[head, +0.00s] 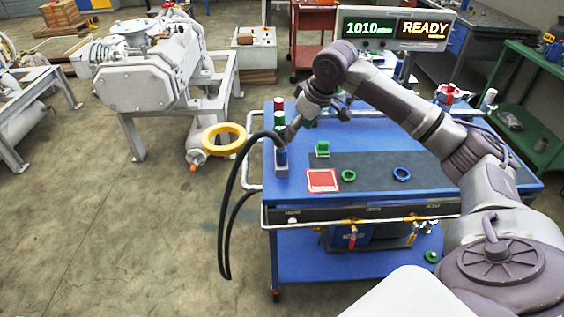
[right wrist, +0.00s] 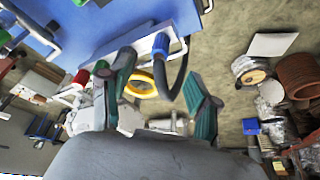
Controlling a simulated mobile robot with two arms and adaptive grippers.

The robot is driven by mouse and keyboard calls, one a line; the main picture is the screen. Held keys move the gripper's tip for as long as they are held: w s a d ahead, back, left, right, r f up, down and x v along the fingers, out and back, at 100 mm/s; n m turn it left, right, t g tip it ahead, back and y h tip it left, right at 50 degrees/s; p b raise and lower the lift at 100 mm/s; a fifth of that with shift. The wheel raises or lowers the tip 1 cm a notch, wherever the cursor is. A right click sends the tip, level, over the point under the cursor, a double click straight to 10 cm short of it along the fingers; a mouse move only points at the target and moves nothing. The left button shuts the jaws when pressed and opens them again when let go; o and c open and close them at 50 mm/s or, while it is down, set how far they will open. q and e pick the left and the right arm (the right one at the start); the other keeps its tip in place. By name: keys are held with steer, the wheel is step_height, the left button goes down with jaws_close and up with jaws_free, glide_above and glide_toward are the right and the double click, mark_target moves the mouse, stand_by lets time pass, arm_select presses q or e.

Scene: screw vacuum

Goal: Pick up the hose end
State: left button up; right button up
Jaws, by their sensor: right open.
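The black hose (head: 232,190) loops off the left side of the blue cart. Its end, with a blue collar (head: 281,157), stands in a holder at the cart's left edge. In the right wrist view the blue collar (right wrist: 162,45) and the black hose (right wrist: 174,80) show between the two finger lines. My right gripper (head: 312,118) is open and empty, above and a little right of the collar. Its green fingers (right wrist: 160,95) are spread on either side of the hose in the right wrist view; I cannot tell the depth between them. My left gripper is not in view.
Red (head: 279,104) and green (head: 279,118) holders stand behind the collar. A yellow ring (head: 223,138) on the white pump lies left of the hose. A green block (head: 322,149), green ring (head: 348,176) and blue ring (head: 401,174) rest on the cart. A display reads READY (head: 425,30).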

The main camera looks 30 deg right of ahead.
mark_target(284, 150)
steer(key=shift+w+a+p+x, duration=0.15)
steer(key=shift+p+x, duration=0.2)
steer(key=shift+x, duration=1.9)
steer(key=shift+w+a+p+x, duration=0.15)
steer(key=shift+p+x, duration=0.15)
steer(key=shift+x, duration=1.95)
steer(key=shift+w+p+x, duration=0.15)
steer(key=shift+p+x, duration=0.2)
steer(key=shift+x, duration=1.85)
steer(key=shift+r, duration=0.25)
jaws_close()
